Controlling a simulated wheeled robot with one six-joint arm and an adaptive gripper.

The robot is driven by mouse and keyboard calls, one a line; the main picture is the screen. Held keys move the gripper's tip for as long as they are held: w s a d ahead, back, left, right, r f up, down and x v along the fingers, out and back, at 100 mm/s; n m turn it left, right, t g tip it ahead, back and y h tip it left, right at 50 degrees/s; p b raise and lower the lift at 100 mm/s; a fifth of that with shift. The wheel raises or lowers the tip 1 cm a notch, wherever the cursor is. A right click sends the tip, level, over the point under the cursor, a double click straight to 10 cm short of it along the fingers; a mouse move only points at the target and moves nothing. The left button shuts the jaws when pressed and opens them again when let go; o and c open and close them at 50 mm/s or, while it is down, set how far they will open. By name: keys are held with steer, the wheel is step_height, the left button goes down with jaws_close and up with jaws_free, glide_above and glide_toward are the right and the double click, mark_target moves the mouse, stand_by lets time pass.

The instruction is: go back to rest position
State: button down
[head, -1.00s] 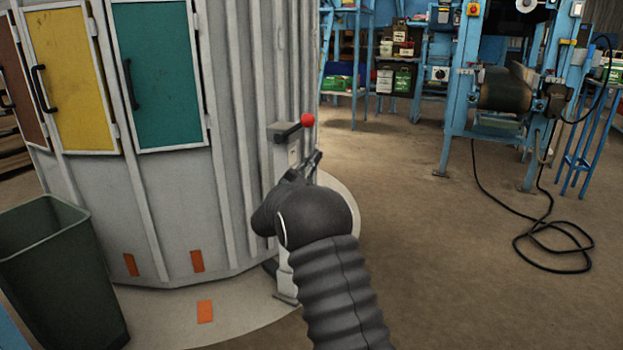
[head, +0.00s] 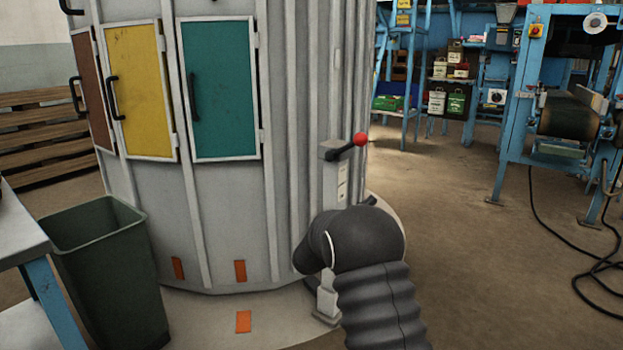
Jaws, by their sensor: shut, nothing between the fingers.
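My gripper (head: 370,200) is almost wholly hidden behind my dark arm, low in the middle of the head view. Only a small dark tip of it shows above the arm's rounded end. It is shut and holds nothing that I can see. It is in front of a grey post (head: 337,185) on the side of a large grey ribbed cylinder (head: 290,130). A lever with a red knob (head: 361,139) sticks out to the right from the top of the post, above my gripper and apart from it.
Brown, yellow (head: 141,90) and teal (head: 219,88) doors are on the cylinder. A dark green bin (head: 110,275) stands at lower left beside a blue-legged table (head: 20,235). Blue machinery (head: 510,130) stands at right, with a black cable (head: 560,250) on the floor. Open floor lies between.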

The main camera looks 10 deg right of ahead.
steer(key=s+d+f+m+g+y, duration=0.2)
steer(key=s+f+m+g+y, duration=0.1)
steer(key=s+f+g, duration=0.3)
steer(key=s+d+f+m+g+y, duration=0.3)
steer(key=s+f, duration=0.3)
steer(key=s, duration=0.2)
steer(key=s+a+m+g+y+p, duration=0.1)
steer(key=s+a+m+y, duration=0.25)
steer(key=s, duration=0.45)
steer(key=s+a+m+g+y+p, duration=0.1)
steer(key=s+a+m+g+y, duration=0.2)
steer(key=s, duration=0.5)
steer(key=s+a+r+m+t+y+p, duration=0.1)
steer(key=s+a+r+m+t+y, duration=0.1)
steer(key=s+r, duration=0.4)
steer(key=s+a+r+m+t+y+p, duration=0.1)
steer(key=s+a+r+m+t+y, duration=0.2)
steer(key=s, duration=0.7)
steer(key=a+r+t+y, duration=0.2)
steer(key=a+r, duration=0.1)
steer(key=r, duration=0.1)
steer(key=shift+r+m, duration=0.2)
steer(key=shift+m, duration=0.15)
